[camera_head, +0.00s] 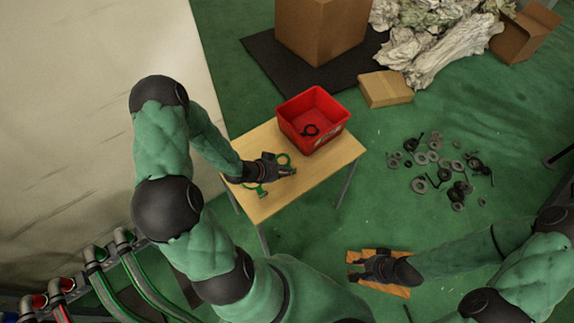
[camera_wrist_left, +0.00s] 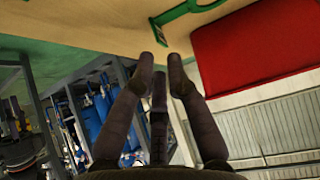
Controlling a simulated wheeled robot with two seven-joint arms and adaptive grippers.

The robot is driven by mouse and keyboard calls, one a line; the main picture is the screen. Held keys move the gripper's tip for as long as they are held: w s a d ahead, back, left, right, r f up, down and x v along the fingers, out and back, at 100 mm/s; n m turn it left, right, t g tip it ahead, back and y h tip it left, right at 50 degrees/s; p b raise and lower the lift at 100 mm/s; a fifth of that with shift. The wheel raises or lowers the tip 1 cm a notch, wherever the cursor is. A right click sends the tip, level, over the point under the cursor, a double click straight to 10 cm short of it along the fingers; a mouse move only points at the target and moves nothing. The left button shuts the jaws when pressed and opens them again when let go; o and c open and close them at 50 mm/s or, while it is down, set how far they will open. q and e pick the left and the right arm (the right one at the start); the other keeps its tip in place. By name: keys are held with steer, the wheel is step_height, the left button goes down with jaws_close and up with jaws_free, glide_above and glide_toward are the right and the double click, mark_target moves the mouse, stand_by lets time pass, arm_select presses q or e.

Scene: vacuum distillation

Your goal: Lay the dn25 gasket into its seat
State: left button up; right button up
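I cannot make out the dn25 gasket or its seat for certain. Green fittings lie on the wooden table: a green ring-shaped part (camera_head: 284,158) beside my left gripper and another green part (camera_head: 263,193) nearer the front edge. A green part (camera_wrist_left: 188,11) also shows in the left wrist view. My left gripper (camera_head: 288,171) is low over the table beside these parts. In the left wrist view its dark fingers (camera_wrist_left: 160,62) show gaps between the tips and no object there, but their closure is unclear. My right gripper (camera_head: 368,268) is above orange-brown boards; its fingers are too small to judge.
The table's right front part is clear. Grey rings and dark clamps (camera_head: 433,158) lie scattered on the green floor. Boxes (camera_head: 386,89) and crumpled sheeting stand behind.

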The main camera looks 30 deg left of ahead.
mark_target(299, 171)
arm_select(q)
steer(key=b+x, duration=0.2)
steer(key=x, duration=0.3)
steer(key=shift+w+d+f, duration=0.1)
steer(key=shift+w+f, duration=0.1)
steer(key=shift+f, duration=0.1)
steer(key=shift+w+d+f, duration=0.1)
steer(key=shift+w, duration=0.05)
steer(key=shift+w+f, duration=0.1)
jaws_close()
